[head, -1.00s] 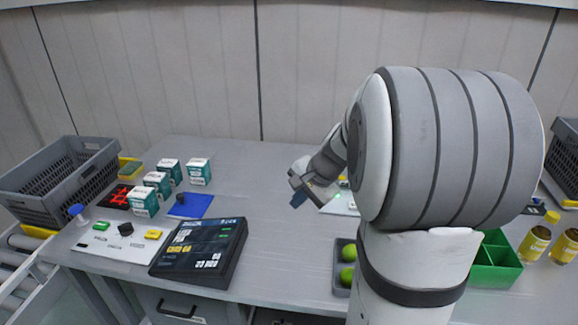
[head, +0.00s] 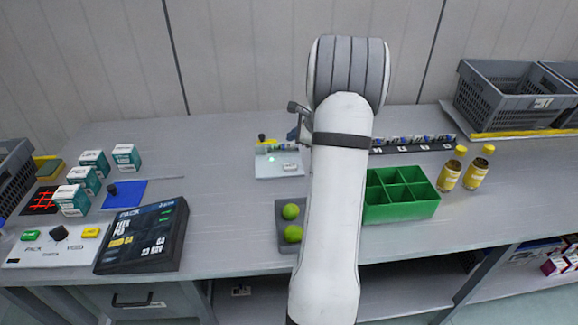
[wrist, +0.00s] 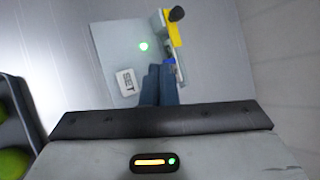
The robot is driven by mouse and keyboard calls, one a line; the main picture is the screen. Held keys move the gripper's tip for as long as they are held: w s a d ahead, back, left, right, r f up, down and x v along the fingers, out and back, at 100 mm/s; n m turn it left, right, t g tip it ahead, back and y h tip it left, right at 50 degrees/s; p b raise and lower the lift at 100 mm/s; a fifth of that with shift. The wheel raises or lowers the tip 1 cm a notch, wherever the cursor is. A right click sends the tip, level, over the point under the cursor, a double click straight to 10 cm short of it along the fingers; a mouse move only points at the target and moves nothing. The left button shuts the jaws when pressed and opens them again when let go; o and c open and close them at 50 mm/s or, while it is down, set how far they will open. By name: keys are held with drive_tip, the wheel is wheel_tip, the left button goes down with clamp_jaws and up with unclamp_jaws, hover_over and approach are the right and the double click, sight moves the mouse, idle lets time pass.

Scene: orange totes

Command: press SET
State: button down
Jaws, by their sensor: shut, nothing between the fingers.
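The white SET button (wrist: 127,81) is on a light grey panel (wrist: 112,45) in the wrist view. The panel also carries a lit green lamp (wrist: 143,46) and a yellow part with a black knob (wrist: 175,14). In the head view the panel (head: 270,172) lies on the table left of my arm, with the SET button (head: 291,166) near its right side. My gripper (wrist: 160,70) is shut and empty. In the wrist view its fingertips appear just right of the SET button; I cannot tell their height above the panel.
A dark tray (head: 285,245) with green limes is in front of the panel. A green divided bin (head: 400,208) and yellow bottles stand to the right.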

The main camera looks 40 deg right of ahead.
sight(293, 167)
drive_tip(key=shift+f+b, duration=3.3)
drive_tip(key=shift+f, duration=1.1)
drive_tip(key=shift+f+b, duration=0.4)
drive_tip(key=shift+b, duration=0.15)
drive_tip(key=shift+f+b, duration=0.55)
drive_tip(key=shift+r, duration=0.1)
drive_tip(key=shift+r+p, duration=0.65)
drive_tip(key=shift+r, duration=0.2)
